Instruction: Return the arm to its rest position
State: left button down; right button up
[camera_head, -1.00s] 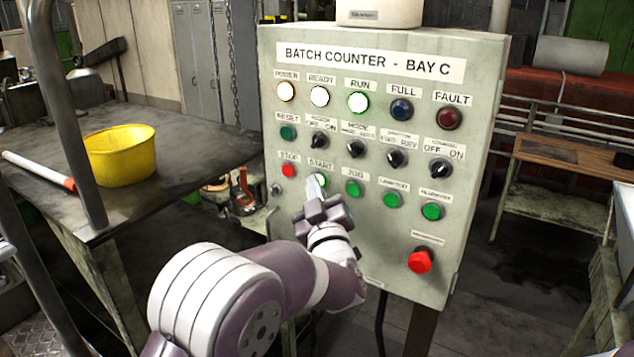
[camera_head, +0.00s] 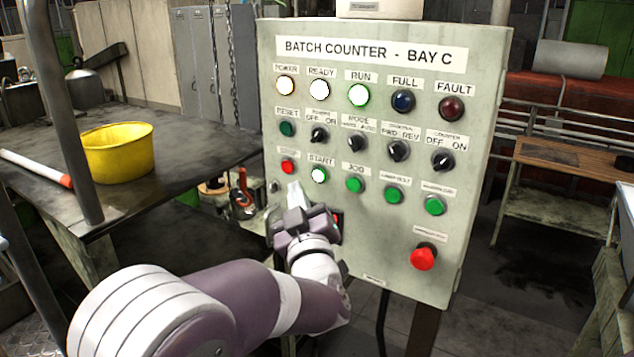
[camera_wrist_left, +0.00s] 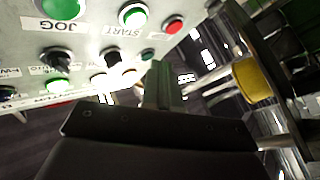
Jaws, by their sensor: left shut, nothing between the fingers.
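My left gripper (camera_head: 294,192) is shut and empty in front of the lower left part of the control panel (camera_head: 385,235), below the STOP and START buttons. Its fingers also show in the left wrist view (camera_wrist_left: 160,85). The START button (camera_head: 319,175) is lit white-green and stands clear of the fingertips. The red STOP button (camera_head: 288,166) is just above the gripper. The POWER, READY and RUN lamps (camera_head: 358,95) are lit. The FULL and FAULT lamps look dark. A dark fitting with a bit of red is partly hidden behind the gripper. My right gripper does not show.
A steel table (camera_head: 190,150) with a yellow bowl (camera_head: 118,153) and a white rod stands to the left. A grey upright post (camera_head: 70,110) is at the near left. A red mushroom button (camera_head: 423,257) sticks out at the panel's lower right. Open floor lies right of the panel.

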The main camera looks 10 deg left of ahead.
pick_arm(q)
jog(key=shift+s+a, duration=0.25)
jog(key=shift+s, duration=0.4)
jog(key=s+d+f+m+g+h, duration=0.2)
jog(key=d+f+m+g+h, duration=0.25)
jog(key=f, duration=0.55)
jog(key=s+d+f+m+g+h, duration=0.2)
jog(key=d+f+m+g+h, duration=0.15)
jog(key=f+h, duration=0.4)
jog(key=s+a+f+m+g+y, duration=0.1)
jog(key=s+a+f+g, duration=0.2)
jog(key=s, duration=0.3)
jog(key=s+a+f+g+y, duration=0.1)
jog(key=s+a+f+g, duration=0.2)
jog(key=s+f+g, duration=0.1)
jog(key=s+a+f+m+g+y+b, duration=0.1)
jog(key=s+a+f+g, duration=0.2)
jog(key=s, duration=0.6)
notch_tip(320, 180, down, 3)
jog(key=shift+a+r+m+y, duration=0.2)
jog(key=shift+a+m+y, duration=0.1)
jog(key=shift+a, duration=0.25)
